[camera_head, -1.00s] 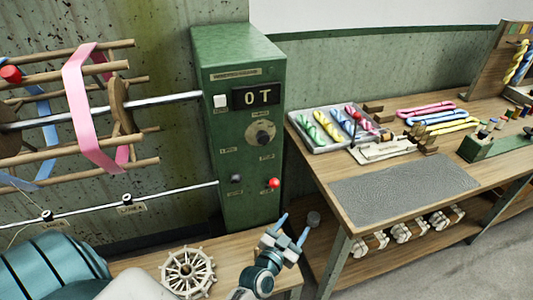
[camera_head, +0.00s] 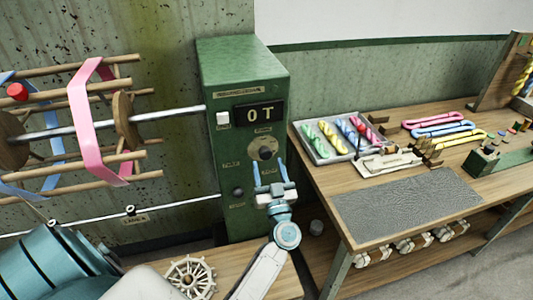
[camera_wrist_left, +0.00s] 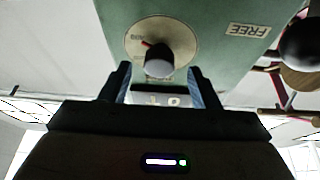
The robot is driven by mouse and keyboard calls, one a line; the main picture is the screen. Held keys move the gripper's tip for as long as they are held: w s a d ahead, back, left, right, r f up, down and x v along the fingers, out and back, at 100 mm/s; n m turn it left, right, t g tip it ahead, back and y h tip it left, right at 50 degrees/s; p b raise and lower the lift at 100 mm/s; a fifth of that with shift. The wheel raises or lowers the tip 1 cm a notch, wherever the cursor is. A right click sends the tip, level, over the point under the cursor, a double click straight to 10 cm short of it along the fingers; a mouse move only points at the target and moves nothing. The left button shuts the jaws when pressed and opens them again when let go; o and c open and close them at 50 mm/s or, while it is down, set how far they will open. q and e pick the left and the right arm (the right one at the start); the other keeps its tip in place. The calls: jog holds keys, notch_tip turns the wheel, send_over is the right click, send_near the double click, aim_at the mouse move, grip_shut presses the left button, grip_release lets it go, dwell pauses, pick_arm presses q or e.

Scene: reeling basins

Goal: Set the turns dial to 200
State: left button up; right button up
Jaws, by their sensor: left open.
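The turns dial (camera_head: 265,147) is a dark round knob on a pale disc, on the front of the green control box (camera_head: 245,80). The display (camera_head: 260,114) above it reads "0 T". In the left wrist view the dial knob (camera_wrist_left: 158,60) has a red mark on its disc and lies just beyond and between the fingertips. My left gripper (camera_head: 270,164) is open and empty, fingers pointing up just below the dial. I cannot tell whether it touches the knob. The lower right of the panel is hidden behind this gripper. My right gripper is out of view.
A white button (camera_head: 222,118) and a dark knob (camera_head: 238,193) are also on the box. A reel with a pink skein (camera_head: 84,130) turns toward the left side. A workbench (camera_head: 340,190) with a tray of colored skeins (camera_head: 309,149) stands at right. A spoked wheel (camera_head: 190,277) lies below.

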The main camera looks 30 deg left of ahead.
aim_at(266, 157)
pick_arm(q)
jog(key=shift+p+x, duration=0.4)
jog(key=shift+x, duration=1.2)
jog(key=c, duration=1)
